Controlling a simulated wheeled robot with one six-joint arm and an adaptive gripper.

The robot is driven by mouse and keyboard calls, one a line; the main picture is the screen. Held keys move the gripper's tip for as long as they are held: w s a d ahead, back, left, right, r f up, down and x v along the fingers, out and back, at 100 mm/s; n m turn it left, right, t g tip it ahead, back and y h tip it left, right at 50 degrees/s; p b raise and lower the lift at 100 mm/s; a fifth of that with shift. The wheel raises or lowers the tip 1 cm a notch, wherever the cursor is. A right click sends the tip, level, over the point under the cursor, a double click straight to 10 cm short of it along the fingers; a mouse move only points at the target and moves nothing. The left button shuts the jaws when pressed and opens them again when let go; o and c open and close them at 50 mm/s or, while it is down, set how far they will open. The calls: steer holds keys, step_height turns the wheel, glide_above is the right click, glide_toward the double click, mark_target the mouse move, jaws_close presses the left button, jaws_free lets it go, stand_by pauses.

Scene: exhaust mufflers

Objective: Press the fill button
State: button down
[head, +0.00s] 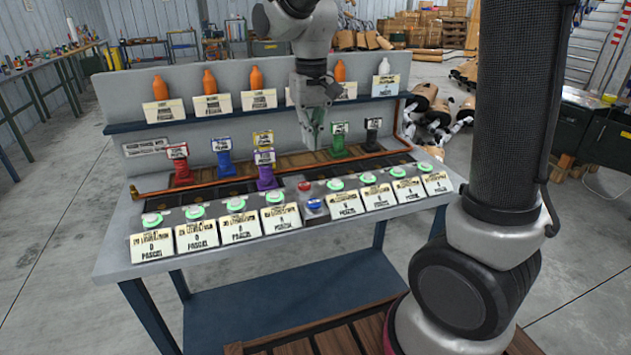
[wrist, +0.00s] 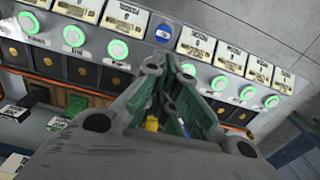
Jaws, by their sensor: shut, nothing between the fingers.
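My gripper (head: 316,142) is shut and empty, pointing down above the middle of the bench, behind the button row. A red button (head: 304,186) and a blue button (head: 314,205) sit on a small centre panel. Green-ringed buttons (head: 237,204) line the front edge on both sides, each by a white card reading PASCAL. I cannot read which one is marked fill. In the wrist view my gripper (wrist: 168,68) lies just below the blue button (wrist: 164,33) in the picture; the red button is not visible there. I see no contact with any button.
Coloured valve-like pieces, such as red (head: 180,166), purple (head: 265,172) and green (head: 338,141), stand behind the buttons, close around my gripper. A back shelf (head: 190,121) holds orange bottles (head: 210,82) and a white bottle (head: 384,66). An orange-brown pipe (head: 150,192) edges the recess.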

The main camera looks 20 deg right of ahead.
mark_target(313, 199)
steer(key=shift+s, duration=0.2)
step_height(313, 199, down, 14)
stand_by(0.8)
